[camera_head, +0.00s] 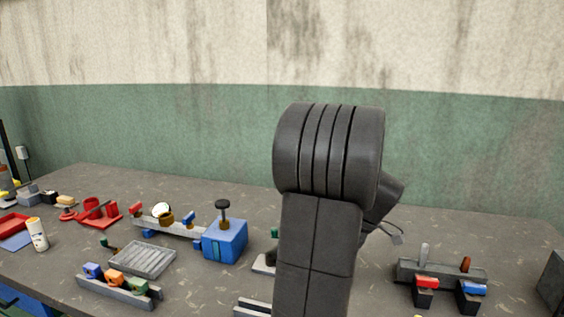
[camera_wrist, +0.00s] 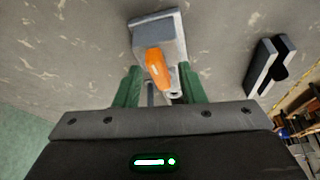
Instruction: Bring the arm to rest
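My arm (camera_head: 325,200) stands upright in the middle of the head view, and its dark links hide my gripper and part of the bench behind. In the wrist view, my gripper (camera_wrist: 159,66) shows two green fingers spread apart. An orange piece (camera_wrist: 158,68) on a grey block (camera_wrist: 156,22) shows in the gap between them. Neither finger visibly touches it, and it seems to lie beyond the fingertips.
The grey bench (camera_head: 200,290) carries a blue box with a black knob (camera_head: 225,240), a slatted grey tray (camera_head: 142,258), a rack with coloured blocks (camera_head: 118,287), red fixtures (camera_head: 97,211), a white bottle (camera_head: 37,235) and a switch block (camera_head: 440,275). A wall (camera_head: 180,130) stands behind.

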